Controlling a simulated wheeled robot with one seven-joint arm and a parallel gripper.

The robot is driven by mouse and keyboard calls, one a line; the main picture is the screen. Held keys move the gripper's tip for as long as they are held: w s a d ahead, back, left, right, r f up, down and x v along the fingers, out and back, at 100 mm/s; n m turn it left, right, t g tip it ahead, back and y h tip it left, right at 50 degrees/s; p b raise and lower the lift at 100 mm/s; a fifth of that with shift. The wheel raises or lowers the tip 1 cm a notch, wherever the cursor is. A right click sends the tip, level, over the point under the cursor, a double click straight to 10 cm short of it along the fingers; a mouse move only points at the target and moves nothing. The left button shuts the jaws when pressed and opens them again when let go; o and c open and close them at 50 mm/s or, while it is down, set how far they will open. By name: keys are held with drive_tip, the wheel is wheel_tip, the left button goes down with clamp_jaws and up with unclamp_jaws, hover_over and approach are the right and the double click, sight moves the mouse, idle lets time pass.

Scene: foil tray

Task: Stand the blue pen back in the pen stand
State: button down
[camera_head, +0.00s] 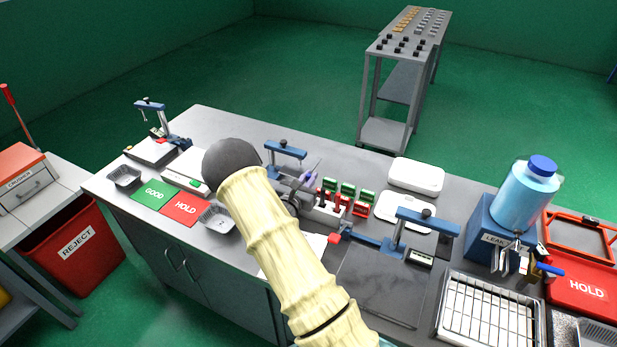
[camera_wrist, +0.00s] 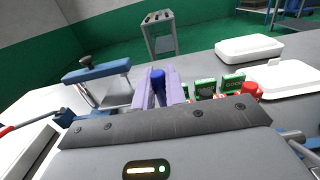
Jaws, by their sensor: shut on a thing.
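My gripper (camera_head: 312,174) is over the middle of the bench, its lavender fingers partly hidden behind my arm in the head view. In the wrist view, my gripper (camera_wrist: 160,90) is shut on the blue pen (camera_wrist: 157,77). The pen's blue end shows between the two fingers; its lower part is hidden behind the gripper body. I cannot clearly make out the pen in the head view. I cannot pick out the pen stand in either view.
A rack with red and green stamps (camera_head: 345,196) is just right of my gripper. A blue clamp fixture (camera_head: 286,150) stands close behind it to the left. White lidded boxes (camera_head: 416,174) lie further right. A blue bottle (camera_head: 526,190) stands at the far right.

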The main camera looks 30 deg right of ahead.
drive_tip(key=shift+w+f+b, duration=0.1)
drive_tip(key=shift+f+b, duration=0.7)
drive_tip(key=shift+f, duration=0.55)
drive_tip(key=shift+a, duration=0.15)
drive_tip(key=shift+f, duration=0.1)
drive_tip(key=shift+d+f, duration=0.1)
drive_tip(key=shift+d, duration=0.1)
drive_tip(key=shift+a+f+b, duration=0.15)
drive_tip(key=shift+f+b, duration=0.1)
drive_tip(key=shift+b, duration=0.15)
drive_tip(key=c, duration=1.4)
unclamp_jaws()
drive_tip(key=shift+o, duration=0.2)
